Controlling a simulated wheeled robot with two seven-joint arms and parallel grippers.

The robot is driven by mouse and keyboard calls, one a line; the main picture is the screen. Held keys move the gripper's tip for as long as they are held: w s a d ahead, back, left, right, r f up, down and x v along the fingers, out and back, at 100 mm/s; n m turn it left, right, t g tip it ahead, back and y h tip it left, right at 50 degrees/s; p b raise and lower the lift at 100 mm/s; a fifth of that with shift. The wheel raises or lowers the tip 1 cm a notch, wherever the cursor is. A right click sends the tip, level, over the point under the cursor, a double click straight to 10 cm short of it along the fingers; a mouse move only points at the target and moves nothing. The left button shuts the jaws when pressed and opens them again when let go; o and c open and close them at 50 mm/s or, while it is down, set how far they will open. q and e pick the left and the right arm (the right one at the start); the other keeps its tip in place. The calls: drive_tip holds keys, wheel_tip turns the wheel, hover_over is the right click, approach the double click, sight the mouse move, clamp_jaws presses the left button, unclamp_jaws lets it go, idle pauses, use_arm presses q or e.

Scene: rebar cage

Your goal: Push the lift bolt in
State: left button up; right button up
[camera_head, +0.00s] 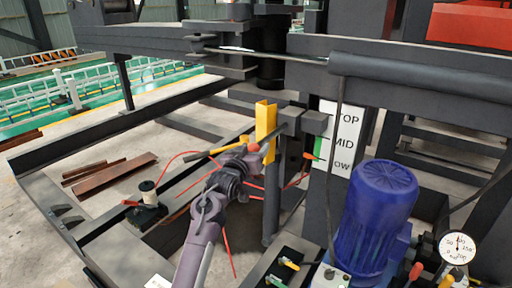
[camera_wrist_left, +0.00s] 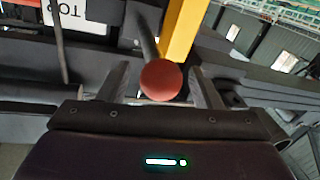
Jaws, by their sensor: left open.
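The lift bolt (camera_head: 271,136) is a dark rod with a red round knob, beside a yellow upright bracket (camera_head: 265,122) on the dark frame. In the left wrist view the red knob (camera_wrist_left: 160,80) faces the camera, and the rod runs away behind it next to the yellow bracket (camera_wrist_left: 184,28). My left gripper (camera_head: 248,155) is at the knob end of the bolt. Its jaws (camera_wrist_left: 160,88) are open, one on each side of the knob, with visible gaps. Whether the palm touches the knob cannot be told. My right gripper is not in view.
A sign reading TOP, MID, LOW (camera_head: 338,140) is on the post right of the bolt. A blue motor (camera_head: 375,215) and a round gauge (camera_head: 457,248) stand at front right. Red hoses (camera_head: 228,240) hang below. Dark beams surround the area; rusty bars (camera_head: 112,175) lie at left.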

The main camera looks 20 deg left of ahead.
use_arm(q)
drive_tip(key=s, duration=0.5)
drive_tip(key=shift+s+d, duration=0.15)
drive_tip(key=shift+s, duration=0.05)
